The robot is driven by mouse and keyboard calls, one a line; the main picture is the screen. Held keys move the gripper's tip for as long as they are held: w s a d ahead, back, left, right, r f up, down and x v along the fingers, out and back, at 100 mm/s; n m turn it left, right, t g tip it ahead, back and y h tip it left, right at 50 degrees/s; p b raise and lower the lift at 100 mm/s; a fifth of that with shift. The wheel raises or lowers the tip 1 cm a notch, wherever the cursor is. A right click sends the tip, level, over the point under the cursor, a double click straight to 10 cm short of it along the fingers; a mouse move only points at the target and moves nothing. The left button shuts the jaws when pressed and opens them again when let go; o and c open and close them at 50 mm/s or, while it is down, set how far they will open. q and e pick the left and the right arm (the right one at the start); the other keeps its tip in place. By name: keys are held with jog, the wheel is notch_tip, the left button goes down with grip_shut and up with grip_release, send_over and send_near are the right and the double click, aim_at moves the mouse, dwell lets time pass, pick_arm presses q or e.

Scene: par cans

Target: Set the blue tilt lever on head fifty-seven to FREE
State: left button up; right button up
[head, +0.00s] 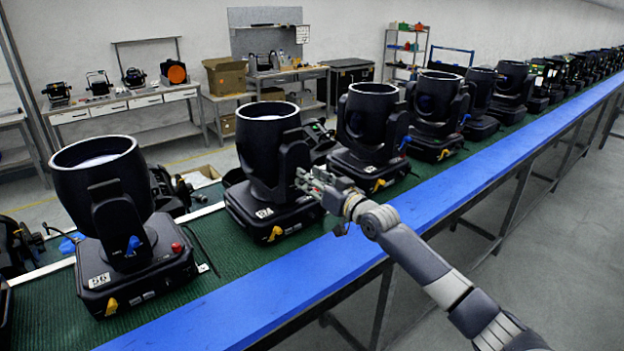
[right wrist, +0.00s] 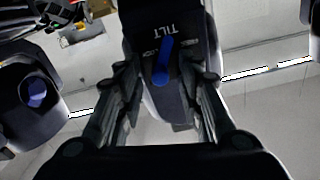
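The moving head in the middle of the row (head: 268,140) stands beside the one marked 56 (head: 98,281). Its own number plate (head: 263,213) is too small to read surely. My right gripper (head: 312,186) is at the right side of its yoke arm. In the right wrist view, the blue tilt lever (right wrist: 163,65) lies on the dark yoke face below the word TILT, its tip pointing up and slightly right. Small words flank it, unreadable. My right gripper (right wrist: 167,82) is open, with a finger on each side of the lever, apart from it. My left gripper is out of view.
More moving heads (head: 372,125) line the green belt (head: 215,235) to the right. A blue rail (head: 290,290) runs along the belt's near side, under my right arm. Benches (head: 145,102) stand at the back wall. The floor at right is clear.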

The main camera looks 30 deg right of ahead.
aim_at(293, 178)
jog(key=shift+c, duration=0.3)
grip_shut()
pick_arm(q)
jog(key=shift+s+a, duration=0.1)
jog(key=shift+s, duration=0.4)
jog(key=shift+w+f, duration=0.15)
pick_arm(e)
jog(key=a+n, duration=0.1)
jog(key=n, duration=0.3)
jog(key=a+n, duration=0.1)
jog(key=n, duration=0.3)
jog(key=a+n, duration=0.1)
jog(key=n, duration=0.2)
jog(key=shift+s+a+n, duration=0.2)
jog(key=shift+n, duration=0.2)
